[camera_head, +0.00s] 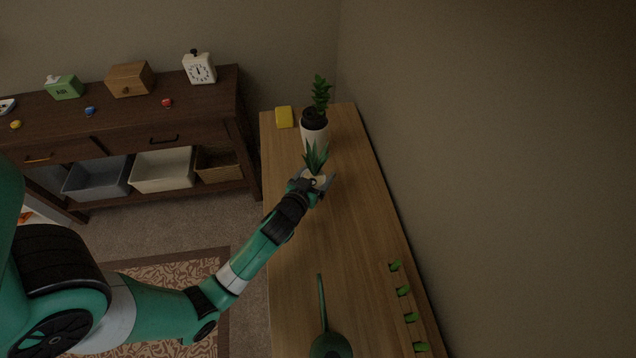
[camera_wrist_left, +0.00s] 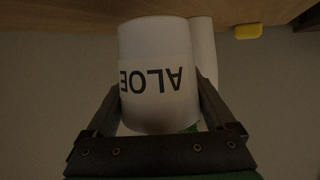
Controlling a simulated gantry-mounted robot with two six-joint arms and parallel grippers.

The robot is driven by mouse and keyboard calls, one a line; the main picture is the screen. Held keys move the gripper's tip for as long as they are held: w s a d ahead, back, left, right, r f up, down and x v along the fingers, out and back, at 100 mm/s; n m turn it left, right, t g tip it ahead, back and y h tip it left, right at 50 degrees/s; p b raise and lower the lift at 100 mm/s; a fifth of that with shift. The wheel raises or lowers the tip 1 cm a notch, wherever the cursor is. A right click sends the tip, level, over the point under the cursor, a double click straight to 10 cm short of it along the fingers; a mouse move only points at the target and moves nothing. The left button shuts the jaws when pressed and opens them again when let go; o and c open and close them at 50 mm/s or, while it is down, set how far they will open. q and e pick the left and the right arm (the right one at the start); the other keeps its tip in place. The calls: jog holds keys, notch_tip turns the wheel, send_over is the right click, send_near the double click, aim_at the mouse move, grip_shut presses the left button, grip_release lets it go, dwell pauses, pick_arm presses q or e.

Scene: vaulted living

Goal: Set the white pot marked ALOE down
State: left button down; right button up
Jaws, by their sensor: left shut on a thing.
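The white pot marked ALOE (camera_wrist_left: 158,80) fills the middle of the left wrist view, its lettering upside down there. My left gripper (camera_head: 316,184) is shut on the pot, with one finger on each side of it. In the head view the aloe's spiky green leaves (camera_head: 315,157) rise above the gripper, and the pot is mostly hidden by the gripper. The pot is over the long wooden table (camera_head: 347,225); I cannot tell whether its base touches the top. My right gripper is not in view.
A taller white pot with a leafy plant (camera_head: 314,130) stands just behind the aloe. A yellow block (camera_head: 285,117) lies at the table's far left corner. A green watering can (camera_head: 330,343) and several green clips (camera_head: 404,291) are nearer. The table's middle is clear.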

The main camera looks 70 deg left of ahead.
aim_at(317, 180)
pick_arm(q)
jog(key=shift+w+a+f, duration=0.15)
jog(key=shift+f, duration=0.15)
jog(key=shift+f+b, duration=0.95)
jog(key=shift+f, duration=0.5)
jog(key=shift+f, duration=0.15)
grip_release()
jog(key=shift+r, duration=0.2)
jog(key=p+v, duration=0.1)
jog(key=v, duration=1.1)
jog(key=shift+a, duration=0.1)
